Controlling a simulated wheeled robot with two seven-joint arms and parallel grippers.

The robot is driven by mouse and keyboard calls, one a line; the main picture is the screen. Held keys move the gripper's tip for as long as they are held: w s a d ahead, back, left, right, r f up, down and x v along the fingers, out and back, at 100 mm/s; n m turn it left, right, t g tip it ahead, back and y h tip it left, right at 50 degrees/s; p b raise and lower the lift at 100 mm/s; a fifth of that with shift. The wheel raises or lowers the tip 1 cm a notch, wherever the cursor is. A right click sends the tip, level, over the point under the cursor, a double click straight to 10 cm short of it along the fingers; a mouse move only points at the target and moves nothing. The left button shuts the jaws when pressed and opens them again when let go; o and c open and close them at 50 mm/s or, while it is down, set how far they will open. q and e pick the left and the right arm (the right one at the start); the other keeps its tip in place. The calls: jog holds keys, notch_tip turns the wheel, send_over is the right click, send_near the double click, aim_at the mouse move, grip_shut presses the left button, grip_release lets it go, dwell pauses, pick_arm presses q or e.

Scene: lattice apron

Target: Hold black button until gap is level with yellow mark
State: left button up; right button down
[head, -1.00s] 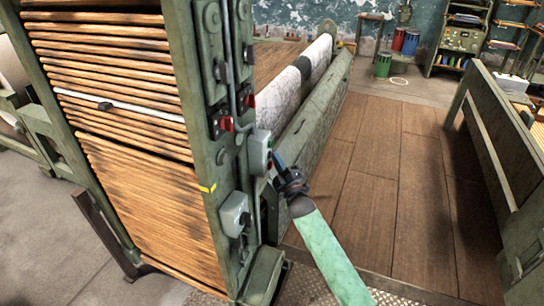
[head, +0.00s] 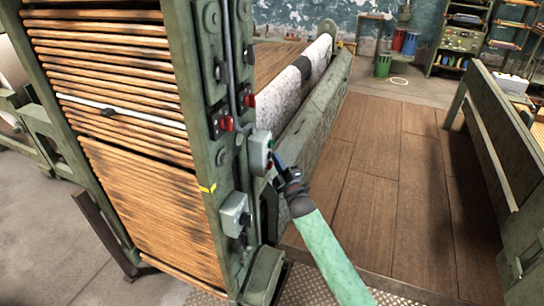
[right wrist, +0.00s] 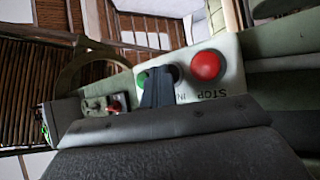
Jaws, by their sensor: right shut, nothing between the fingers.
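The lattice of wooden slats (head: 140,205) fills the tall green frame at left in the head view. A dark gap (head: 135,146) crosses it below a white slat (head: 150,121). The gap's right end is above the yellow mark (head: 207,188) on the post. My right gripper (head: 279,160) is shut and empty, its tip at the button box (head: 261,152). In the right wrist view the shut fingers (right wrist: 158,88) overlap the black button (right wrist: 174,72), which is partly hidden. A green button (right wrist: 142,79) and red stop button (right wrist: 206,65) flank it. My left gripper is out of view.
A second grey box (head: 234,214) sits lower on the post. Red switches (head: 226,123) are above the button box. Wooden floor (head: 400,190) is clear to the right.

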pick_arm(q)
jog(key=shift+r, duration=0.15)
pick_arm(e)
jog(key=shift+s+d, duration=0.3)
jog(key=shift+d, duration=0.55)
pick_arm(q)
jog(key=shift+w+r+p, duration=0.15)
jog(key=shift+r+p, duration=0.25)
jog(key=shift+p, duration=0.05)
pick_arm(e)
jog(key=d, duration=0.1)
jog(key=s+d, duration=0.1)
jog(key=d, duration=0.2)
jog(key=shift+s+d, duration=0.25)
jog(key=shift+d, duration=0.15)
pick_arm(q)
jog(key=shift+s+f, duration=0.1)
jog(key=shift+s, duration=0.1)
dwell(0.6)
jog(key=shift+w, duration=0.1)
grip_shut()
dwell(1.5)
